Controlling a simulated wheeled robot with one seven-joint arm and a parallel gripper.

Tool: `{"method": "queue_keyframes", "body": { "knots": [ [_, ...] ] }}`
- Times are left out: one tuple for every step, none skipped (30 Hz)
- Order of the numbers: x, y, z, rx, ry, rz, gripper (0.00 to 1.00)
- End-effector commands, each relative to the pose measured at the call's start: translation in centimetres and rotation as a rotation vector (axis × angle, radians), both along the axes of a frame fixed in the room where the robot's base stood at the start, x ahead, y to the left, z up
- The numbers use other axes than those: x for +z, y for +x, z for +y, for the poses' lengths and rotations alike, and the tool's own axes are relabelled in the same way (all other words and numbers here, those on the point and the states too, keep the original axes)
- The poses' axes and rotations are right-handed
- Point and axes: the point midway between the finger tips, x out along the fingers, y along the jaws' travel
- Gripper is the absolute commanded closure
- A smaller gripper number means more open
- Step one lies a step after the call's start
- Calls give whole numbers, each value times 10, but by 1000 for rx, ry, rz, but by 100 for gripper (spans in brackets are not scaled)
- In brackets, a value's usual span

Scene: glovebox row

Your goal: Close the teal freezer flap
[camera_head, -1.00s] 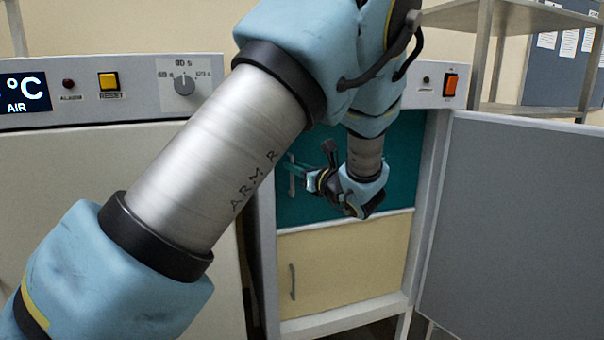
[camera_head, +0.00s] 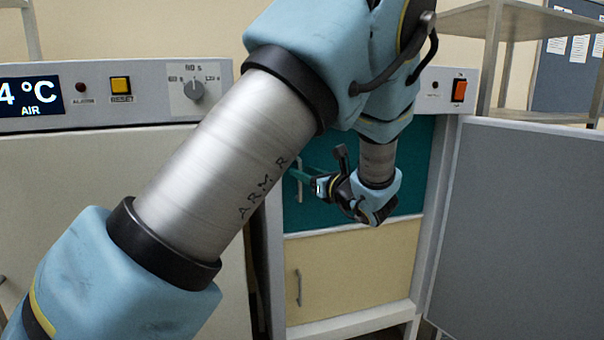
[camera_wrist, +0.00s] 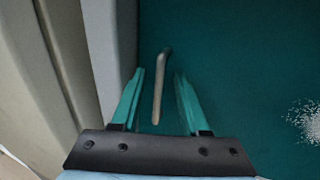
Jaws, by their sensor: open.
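The teal freezer flap (camera_head: 310,217) sits in the upper part of the white cabinet opening in the head view, partly hidden behind my arm. It looks flush or nearly flush with the frame; I cannot tell if it is fully shut. It fills much of the wrist view (camera_wrist: 240,50). Its slim grey upright handle (camera_wrist: 160,88) is near its left edge. My gripper (camera_head: 306,174) is in front of the flap at that handle. In the wrist view its teal fingers (camera_wrist: 159,74) are apart, one on each side of the handle, with gaps showing.
A cream flap (camera_head: 350,275) with its own handle is below the teal one. A large grey door (camera_head: 520,230) stands open at the right. A control panel (camera_head: 140,93) tops the cream-fronted unit at the left. A metal shelf (camera_head: 520,20) is behind at upper right.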

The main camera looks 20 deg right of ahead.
Motion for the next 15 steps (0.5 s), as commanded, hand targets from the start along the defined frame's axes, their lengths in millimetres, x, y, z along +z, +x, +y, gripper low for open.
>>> {"method": "queue_keyframes", "body": {
  "knots": [
    [-3, -10, -3, -5, -1, 2, 55],
    [-3, -15, -3, -4, -2, 1, 55],
    [-3, -24, -6, -5, -3, 0, 55],
    [-3, -30, -7, -6, -2, 1, 55],
    [-3, -36, -8, -4, -2, 1, 55],
    [-3, -44, -9, -5, -2, 1, 55],
    [-3, -50, -10, -5, -2, 1, 55],
    [-3, -55, -11, -4, -2, 1, 55],
    [-3, -62, -12, -4, -2, 1, 55],
    [-2, -67, -13, -4, -2, 1, 55],
    [-2, -71, -14, -4, -2, 1, 55],
    [-2, -76, -15, -3, -2, 1, 55],
    [-1, -80, -15, -2, -2, 0, 55],
    [-1, -82, -16, -2, -2, 0, 55],
    [-1, -85, -16, -2, -1, 0, 55]
  ]
}}
